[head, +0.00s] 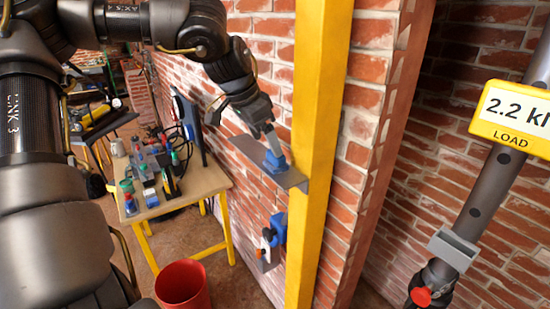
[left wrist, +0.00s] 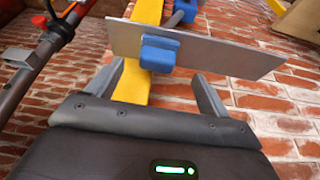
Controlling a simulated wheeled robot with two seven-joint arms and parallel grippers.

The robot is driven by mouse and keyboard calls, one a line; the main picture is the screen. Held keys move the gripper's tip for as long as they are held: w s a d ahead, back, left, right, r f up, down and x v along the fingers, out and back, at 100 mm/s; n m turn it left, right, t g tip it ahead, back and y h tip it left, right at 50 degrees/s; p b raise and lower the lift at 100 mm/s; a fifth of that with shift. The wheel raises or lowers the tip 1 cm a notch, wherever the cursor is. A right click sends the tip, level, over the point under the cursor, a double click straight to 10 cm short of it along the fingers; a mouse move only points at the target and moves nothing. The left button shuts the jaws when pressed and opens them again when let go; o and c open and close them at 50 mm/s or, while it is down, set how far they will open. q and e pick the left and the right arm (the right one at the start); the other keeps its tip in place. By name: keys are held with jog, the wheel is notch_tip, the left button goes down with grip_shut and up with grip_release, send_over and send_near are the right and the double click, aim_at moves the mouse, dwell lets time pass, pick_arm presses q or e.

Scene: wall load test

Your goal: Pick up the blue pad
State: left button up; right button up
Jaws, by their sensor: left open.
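The blue pad (head: 275,163) is on a grey plate (head: 295,179) that sticks out from a yellow post, in the head view. My left gripper (head: 271,142) is directly above the pad, its fingers pointing down close to it. In the left wrist view the blue pad (left wrist: 158,53) shows against the grey plate (left wrist: 222,55), ahead of and between the two spread fingers of my left gripper (left wrist: 159,73). The gripper is open and holds nothing. Whether a finger touches the pad cannot be told. My right gripper is not in view.
The yellow post (head: 318,130) stands before a brick wall, right of the pad. A blue device with an orange knob (head: 278,229) sits lower down. A table with several tools (head: 205,180) and a red bucket (head: 182,284) are left. A yellow load display (head: 515,115) is right.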

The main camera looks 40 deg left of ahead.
aim_at(271, 154)
pick_arm(q)
jog(key=shift+w+d+f, duration=0.1)
jog(key=shift+f, duration=0.2)
jog(key=shift+d, duration=0.15)
jog(key=p+x, duration=0.3)
jog(key=x, duration=0.1)
jog(key=shift+f, duration=0.2)
jog(key=shift+w+f, duration=0.1)
jog(key=shift+f, duration=0.3)
jog(key=shift+r, duration=0.1)
jog(key=shift+c, duration=1.3)
jog(key=c, duration=0.8)
